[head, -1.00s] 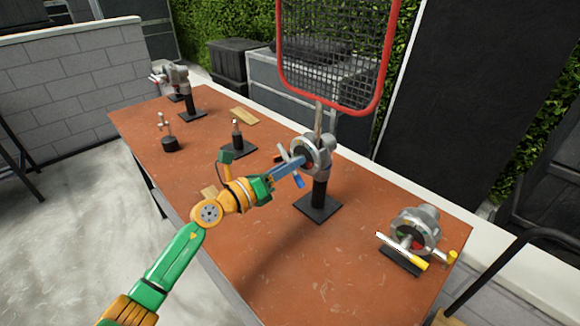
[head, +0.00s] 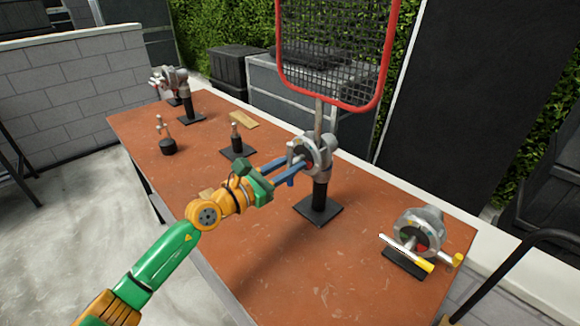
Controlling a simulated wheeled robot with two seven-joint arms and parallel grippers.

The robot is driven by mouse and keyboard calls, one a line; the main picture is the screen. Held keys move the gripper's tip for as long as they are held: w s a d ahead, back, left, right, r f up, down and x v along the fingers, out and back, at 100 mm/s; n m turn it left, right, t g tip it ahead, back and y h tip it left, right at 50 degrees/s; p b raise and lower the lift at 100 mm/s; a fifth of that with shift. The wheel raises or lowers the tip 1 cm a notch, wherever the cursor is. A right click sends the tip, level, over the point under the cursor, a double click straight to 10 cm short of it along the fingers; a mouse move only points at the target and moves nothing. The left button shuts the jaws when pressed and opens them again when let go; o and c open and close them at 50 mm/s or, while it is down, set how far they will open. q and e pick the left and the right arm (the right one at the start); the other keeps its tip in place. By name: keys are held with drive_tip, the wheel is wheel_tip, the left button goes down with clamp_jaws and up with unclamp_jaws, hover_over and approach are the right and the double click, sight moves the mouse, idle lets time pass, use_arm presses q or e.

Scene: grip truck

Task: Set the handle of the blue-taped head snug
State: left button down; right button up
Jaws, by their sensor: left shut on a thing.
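The blue-taped head (head: 322,152) is a grey metal grip head on a black post and square base, in the middle of the table. It clamps the upright rod of a red-framed mesh screen (head: 335,45). Its handle (head: 291,181) shows a blue-taped end beside my fingers; the rest is mostly hidden. My left gripper (head: 296,168), with blue fingers, reaches in from the left and is shut on the handle at the front of the head. My right gripper is out of view.
A yellow-taped head (head: 420,228) stands at the table's right end and another grey head (head: 172,77) at the far left. Small black-based stands (head: 167,148) (head: 237,140) and a wooden piece (head: 243,120) lie on the orange table (head: 290,260). The front of the table is clear.

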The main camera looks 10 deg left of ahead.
use_arm(q)
drive_tip(key=shift+m, duration=0.4)
drive_tip(key=c, duration=0.7)
unclamp_jaws()
drive_tip(key=b+v, duration=0.1)
drive_tip(key=v, duration=0.6)
